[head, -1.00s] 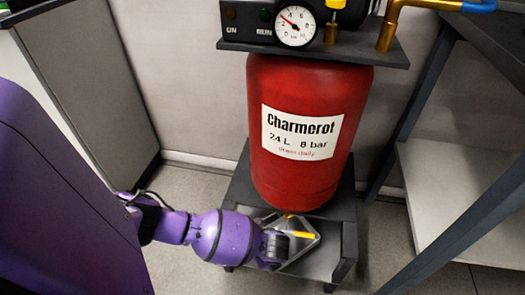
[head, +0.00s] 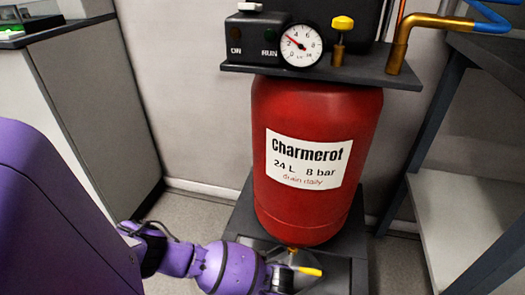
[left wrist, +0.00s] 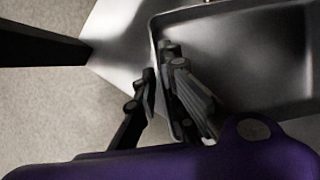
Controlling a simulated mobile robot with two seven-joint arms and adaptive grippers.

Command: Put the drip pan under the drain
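The drip pan (left wrist: 245,55) is a grey metal tray with raised walls; its inside fills the upper right of the left wrist view. My left gripper (left wrist: 160,68) has one finger inside the pan and one outside, closed together on its wall. In the head view my left gripper (head: 283,279) is at the bottom edge, below the red tank (head: 315,110). The drain (head: 292,251) is a small brass fitting under the tank with a yellow lever (head: 309,271). The pan is mostly hidden or cut off in the head view. My right gripper is not in view.
The tank stands over a dark stand (head: 358,240). A grey cabinet (head: 95,110) is at left, and a dark-framed bench with a pale lower shelf (head: 465,220) is at right. A gauge (head: 301,45) and brass pipe (head: 400,48) sit above the tank.

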